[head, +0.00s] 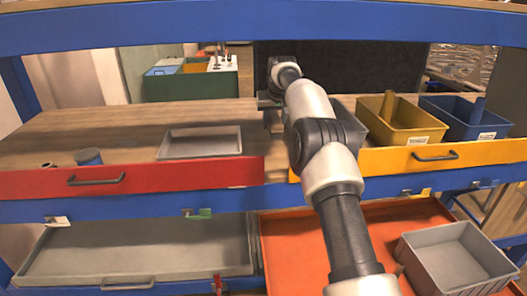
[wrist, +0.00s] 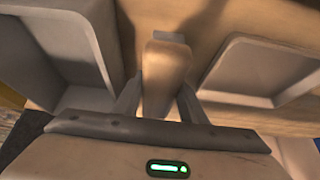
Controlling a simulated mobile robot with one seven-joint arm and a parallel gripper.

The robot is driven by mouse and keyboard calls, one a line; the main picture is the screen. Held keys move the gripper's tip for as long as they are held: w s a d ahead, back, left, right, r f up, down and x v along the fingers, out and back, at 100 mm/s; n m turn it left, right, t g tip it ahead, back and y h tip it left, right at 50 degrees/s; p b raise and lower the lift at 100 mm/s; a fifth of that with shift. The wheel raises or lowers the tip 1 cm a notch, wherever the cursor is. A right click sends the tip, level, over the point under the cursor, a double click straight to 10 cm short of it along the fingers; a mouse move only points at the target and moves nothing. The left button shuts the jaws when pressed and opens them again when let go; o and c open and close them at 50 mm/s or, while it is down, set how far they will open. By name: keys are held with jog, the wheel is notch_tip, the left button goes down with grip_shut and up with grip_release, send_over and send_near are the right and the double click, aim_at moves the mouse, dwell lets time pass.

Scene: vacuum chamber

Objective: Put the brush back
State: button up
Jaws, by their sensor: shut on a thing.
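My gripper (wrist: 160,100) is shut on a tan, block-like thing, which looks like the brush (wrist: 165,75), with a grey end at the top of the wrist view. The held brush is between two grey containers: one at the left (wrist: 65,45) and one at the right (wrist: 268,68). In the head view my gripper (head: 268,101) is over the back of the wooden worktop, mostly hidden by my wrist. The brush cannot be made out there. I cannot tell whether the brush touches the wood below it.
A shallow grey tray (head: 200,143) lies left on the worktop. A yellow bin (head: 400,128) and blue bin (head: 462,121) stand right. A green caddy (head: 190,86) is behind. A blue cup (head: 88,157) is front left. Below, a grey bin (head: 458,262) sits in an orange drawer (head: 300,235).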

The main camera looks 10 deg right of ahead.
jog(key=b, duration=0.1)
send_over(272, 152)
jog(key=s, duration=0.2)
notch_tip(272, 152, down, 5)
jog(key=shift+f, duration=0.1)
jog(key=shift+w+f, duration=0.1)
jog(key=shift+f, duration=2.25)
jog(key=shift+f, duration=0.1)
jog(key=shift+f, duration=0.15)
jog(key=o, duration=1)
jog(key=shift+o, duration=0.2)
